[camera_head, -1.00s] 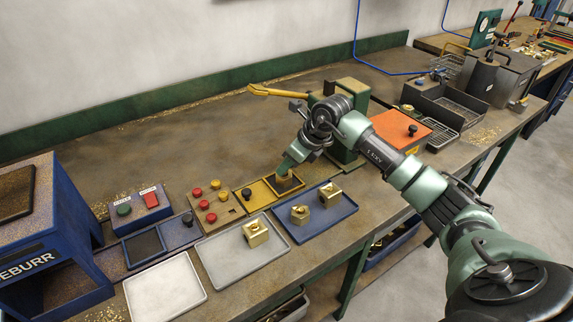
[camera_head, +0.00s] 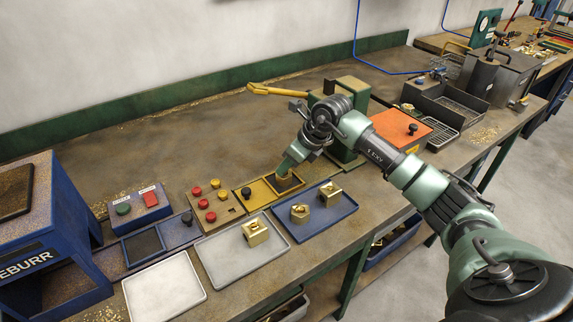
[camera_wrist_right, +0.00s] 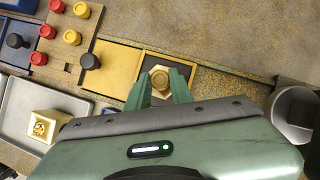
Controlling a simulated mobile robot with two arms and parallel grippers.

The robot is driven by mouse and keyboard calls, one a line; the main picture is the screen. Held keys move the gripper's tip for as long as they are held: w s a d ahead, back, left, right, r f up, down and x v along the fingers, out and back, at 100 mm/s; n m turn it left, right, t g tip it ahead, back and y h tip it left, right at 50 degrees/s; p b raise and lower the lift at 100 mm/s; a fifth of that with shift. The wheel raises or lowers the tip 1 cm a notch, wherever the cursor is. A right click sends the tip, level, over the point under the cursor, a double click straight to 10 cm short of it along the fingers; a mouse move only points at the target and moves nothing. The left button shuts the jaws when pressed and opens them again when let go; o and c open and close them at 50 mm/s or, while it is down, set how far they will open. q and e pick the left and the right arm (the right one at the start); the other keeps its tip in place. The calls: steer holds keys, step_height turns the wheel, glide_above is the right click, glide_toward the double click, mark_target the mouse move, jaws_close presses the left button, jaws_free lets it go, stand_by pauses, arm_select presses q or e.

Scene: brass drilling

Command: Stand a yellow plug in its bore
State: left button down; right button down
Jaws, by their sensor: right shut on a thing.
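Two yellow plugs stand in a tan board beside several red plugs. In the right wrist view, one yellow plug (camera_wrist_right: 80,9) is at the top and the other (camera_wrist_right: 70,37) just below it; a yellow plug (camera_head: 222,196) shows in the head view. My right gripper (camera_wrist_right: 159,88) is away from the board. It is shut on a brass hexagonal piece (camera_wrist_right: 159,76) over the dark square of a brass-rimmed tray. In the head view this gripper (camera_head: 283,172) largely hides the piece. I cannot tell whether it touches the tray. My left gripper is out of view.
A blue tray (camera_head: 340,213) holds two brass pieces; a grey tray (camera_head: 212,255) holds a brass block (camera_head: 255,232). A black knob (camera_head: 246,193) stands beside the plug board (camera_head: 235,208). A green machine (camera_head: 352,92) stands close behind my right gripper.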

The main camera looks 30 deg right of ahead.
steer(key=c, duration=0.7)
jaws_free()
steer(key=shift+r, duration=0.1)
steer(key=shift+r+p, duration=2.2)
steer(key=shift+r, duration=1.25)
